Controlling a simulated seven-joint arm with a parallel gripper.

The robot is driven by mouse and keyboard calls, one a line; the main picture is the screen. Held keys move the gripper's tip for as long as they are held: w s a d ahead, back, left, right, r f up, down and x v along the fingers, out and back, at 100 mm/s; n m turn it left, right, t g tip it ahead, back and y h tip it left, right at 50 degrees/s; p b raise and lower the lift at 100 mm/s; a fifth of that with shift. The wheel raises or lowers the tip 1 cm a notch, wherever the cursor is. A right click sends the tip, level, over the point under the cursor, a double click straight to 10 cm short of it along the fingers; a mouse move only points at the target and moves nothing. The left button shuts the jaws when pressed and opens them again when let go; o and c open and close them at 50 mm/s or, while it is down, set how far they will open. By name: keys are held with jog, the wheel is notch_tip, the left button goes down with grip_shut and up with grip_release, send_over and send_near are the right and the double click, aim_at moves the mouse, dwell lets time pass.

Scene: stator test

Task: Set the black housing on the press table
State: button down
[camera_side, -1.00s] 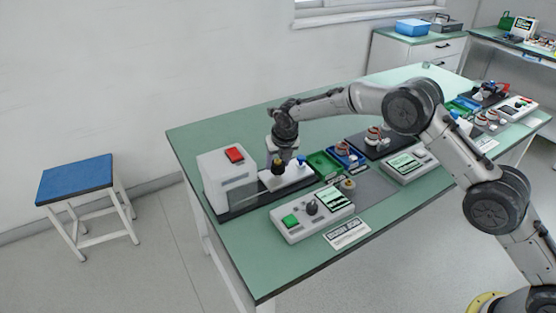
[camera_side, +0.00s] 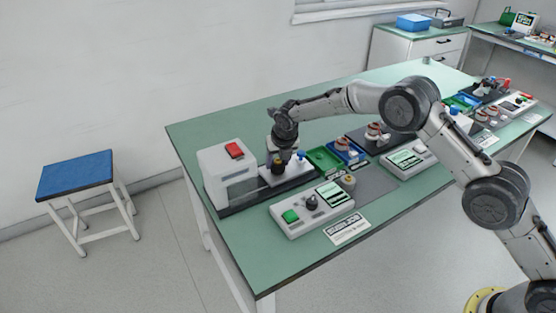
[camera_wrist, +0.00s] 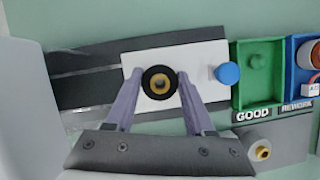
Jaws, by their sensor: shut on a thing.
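The black housing (camera_wrist: 158,92) shows in the wrist view as a round black ring with a gold core. My gripper (camera_wrist: 158,88) is shut on it from both sides with its two purple-grey fingers. In the side view, the housing (camera_side: 279,168) is under my gripper (camera_side: 282,160), over the left part of the white press table (camera_side: 297,171). The white press table (camera_wrist: 204,62) also shows behind the housing in the wrist view. I cannot tell whether the housing touches the plate. A blue knob (camera_wrist: 228,73) is at the plate's right end.
The white press body with a red button (camera_side: 234,150) stands left of the plate. A green GOOD bin (camera_wrist: 258,72) and a blue REWORK bin (camera_wrist: 296,90) are to the right. A control box with a green button (camera_side: 290,216) is in front. The bench behind is clear.

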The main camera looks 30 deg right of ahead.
jog(key=shift+c, duration=0.9)
grip_release()
jog(key=v, duration=1.3)
jog(key=shift+s+r, duration=0.25)
jog(key=shift+r, duration=0.05)
